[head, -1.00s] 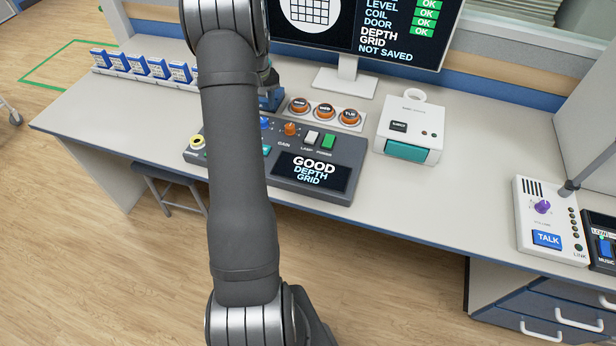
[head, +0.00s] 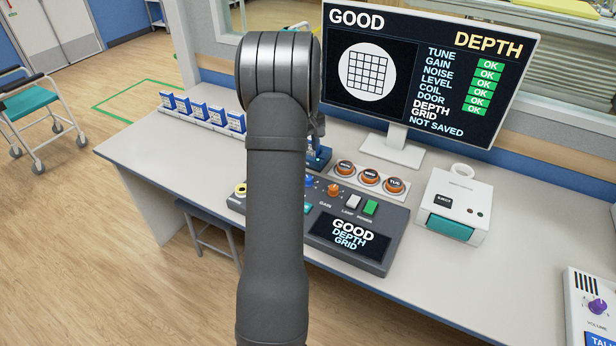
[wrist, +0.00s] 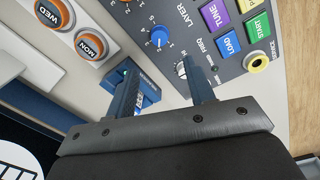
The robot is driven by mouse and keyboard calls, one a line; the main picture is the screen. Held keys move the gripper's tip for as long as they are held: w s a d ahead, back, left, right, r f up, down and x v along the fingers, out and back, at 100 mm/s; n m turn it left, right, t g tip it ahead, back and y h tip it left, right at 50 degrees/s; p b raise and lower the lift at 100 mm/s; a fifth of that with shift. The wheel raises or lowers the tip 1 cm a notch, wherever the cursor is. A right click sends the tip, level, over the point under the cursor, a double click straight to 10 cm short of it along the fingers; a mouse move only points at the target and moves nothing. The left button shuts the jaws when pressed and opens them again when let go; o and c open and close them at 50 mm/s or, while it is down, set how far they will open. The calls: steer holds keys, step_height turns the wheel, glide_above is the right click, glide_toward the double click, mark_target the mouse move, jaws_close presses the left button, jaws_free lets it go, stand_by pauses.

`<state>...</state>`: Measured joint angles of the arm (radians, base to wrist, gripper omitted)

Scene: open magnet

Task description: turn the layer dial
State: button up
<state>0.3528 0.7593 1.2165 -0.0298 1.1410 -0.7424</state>
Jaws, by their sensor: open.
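The layer dial is a blue knob with a white pointer line (wrist: 158,38), beside the word LAYER and a ring of numbers in the wrist view. In the head view it is a small blue knob (head: 308,181) on the grey console (head: 375,257), close beside my arm. My gripper (wrist: 163,88) is open, with its two fingers apart and nothing held between them. The dial lies beyond the fingertips, apart from them. In the head view my arm hides part of the console and most of the gripper.
A white FREQ knob (wrist: 181,68) sits near the right fingertip. A blue device (wrist: 148,90) with a green light stands by the left finger. Orange-rimmed day buttons (head: 370,178), a monitor (head: 425,75) and a white box (head: 455,205) are nearby.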

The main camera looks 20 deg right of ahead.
steer(key=f, duration=1.2)
steer(key=shift+w+d, duration=0.1)
steer(key=shift+d, duration=0.15)
steer(key=shift+c, duration=0.2)
steer(key=c, duration=1)
